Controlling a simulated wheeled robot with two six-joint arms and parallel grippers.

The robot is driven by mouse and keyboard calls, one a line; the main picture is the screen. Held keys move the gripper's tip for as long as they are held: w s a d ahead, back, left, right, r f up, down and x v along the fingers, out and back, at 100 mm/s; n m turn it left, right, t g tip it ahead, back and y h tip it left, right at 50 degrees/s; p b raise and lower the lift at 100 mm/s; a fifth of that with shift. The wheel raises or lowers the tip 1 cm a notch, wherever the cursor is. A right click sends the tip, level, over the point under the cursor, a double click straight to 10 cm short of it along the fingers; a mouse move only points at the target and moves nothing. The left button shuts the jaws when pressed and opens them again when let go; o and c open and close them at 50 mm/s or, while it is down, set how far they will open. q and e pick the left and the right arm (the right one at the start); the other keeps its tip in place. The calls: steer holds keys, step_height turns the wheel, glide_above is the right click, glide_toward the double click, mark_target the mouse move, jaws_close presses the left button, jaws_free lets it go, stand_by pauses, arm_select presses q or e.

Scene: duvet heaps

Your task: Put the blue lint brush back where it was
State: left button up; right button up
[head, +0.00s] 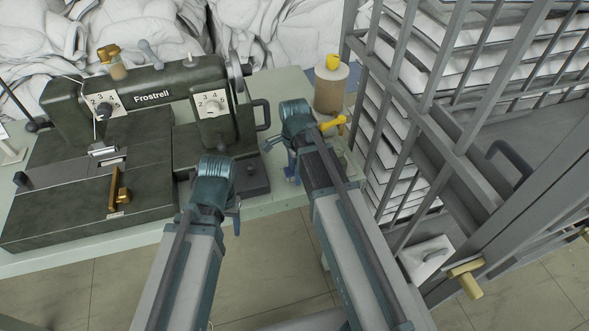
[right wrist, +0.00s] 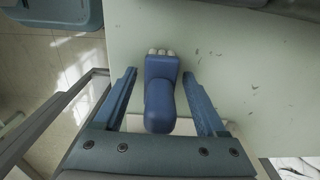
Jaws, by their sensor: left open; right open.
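The blue lint brush (right wrist: 160,100) shows in the right wrist view, with a rounded blue body and a pale, toothed far end. It lies over the pale green table top, between the two spread fingers of my right gripper (right wrist: 159,73). Gaps show on both sides, so the fingers do not grip it. In the head view my right gripper (head: 280,158) is at the table's right part, beside the sewing machine; I cannot clearly make out the brush there. My left gripper (head: 236,212) is open near the table's front edge, with nothing visible in it.
The dark green sewing machine (head: 150,98) fills the table's left. A beige spool (head: 331,90) with a yellow top stands behind my right gripper, and a yellow handle (head: 333,122) shows beside it. A grey rack (head: 425,100) with white duvets closes off the right. White heaps lie behind.

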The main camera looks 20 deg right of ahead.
step_height(320, 180, up, 12)
steer(key=p, duration=1.2)
steer(key=shift+r, duration=0.15)
steer(key=s+a+n, duration=0.5)
steer(key=s+n, duration=0.2)
steer(key=n, duration=0.3)
steer(key=s+a+n+h, duration=0.1)
steer(key=s+a+n, duration=0.4)
steer(key=n, duration=0.6)
steer(key=shift+s+a, duration=0.2)
steer(key=shift+s, duration=0.95)
